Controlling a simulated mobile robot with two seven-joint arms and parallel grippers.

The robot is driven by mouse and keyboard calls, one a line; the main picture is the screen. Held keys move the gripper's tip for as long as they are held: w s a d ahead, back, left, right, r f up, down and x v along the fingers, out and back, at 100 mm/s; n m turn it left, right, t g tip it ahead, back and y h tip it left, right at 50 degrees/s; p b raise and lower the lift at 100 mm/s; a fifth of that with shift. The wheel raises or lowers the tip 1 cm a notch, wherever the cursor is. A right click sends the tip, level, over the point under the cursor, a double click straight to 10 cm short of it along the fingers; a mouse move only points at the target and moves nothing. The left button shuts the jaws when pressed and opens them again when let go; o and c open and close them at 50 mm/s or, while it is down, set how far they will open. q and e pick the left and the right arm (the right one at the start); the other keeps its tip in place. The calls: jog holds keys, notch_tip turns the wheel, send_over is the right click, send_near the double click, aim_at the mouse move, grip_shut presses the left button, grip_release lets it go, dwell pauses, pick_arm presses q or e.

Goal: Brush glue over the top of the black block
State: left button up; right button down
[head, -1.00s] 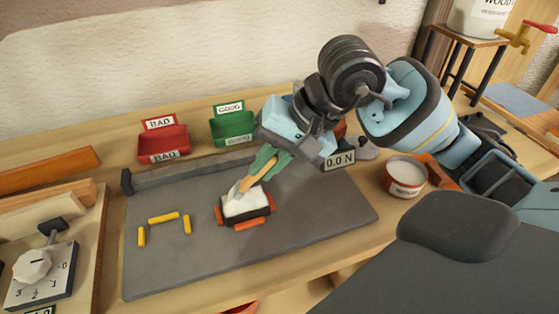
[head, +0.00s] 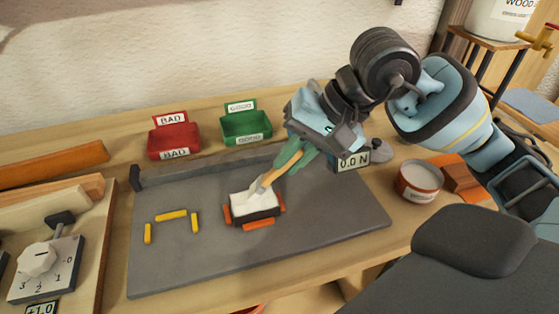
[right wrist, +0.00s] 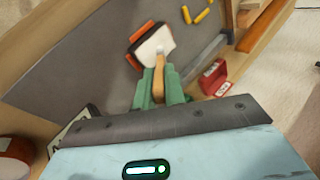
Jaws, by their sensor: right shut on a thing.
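The black block (head: 257,218) sits on the grey board, and white glue (head: 248,204) covers most or all of the top that shows. Dark sides show below the white. My right gripper (head: 299,157) is shut on the wooden handle of the brush (head: 283,165), above and to the right of the block. The brush leans, and its head is down at the right back part of the white top, seeming to touch it. In the right wrist view the green fingers (right wrist: 160,90) hold the brush handle (right wrist: 158,75); the white-topped block (right wrist: 153,46) lies beyond.
Orange stops (head: 258,224) sit around the block on the grey board (head: 320,225). Yellow strips (head: 171,215) lie to the left. A red BAD bin (head: 174,142) and green GOOD bin (head: 246,126) stand behind. An open glue tub (head: 419,180) stands at right.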

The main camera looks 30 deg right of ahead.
jog(key=shift+d, duration=0.1)
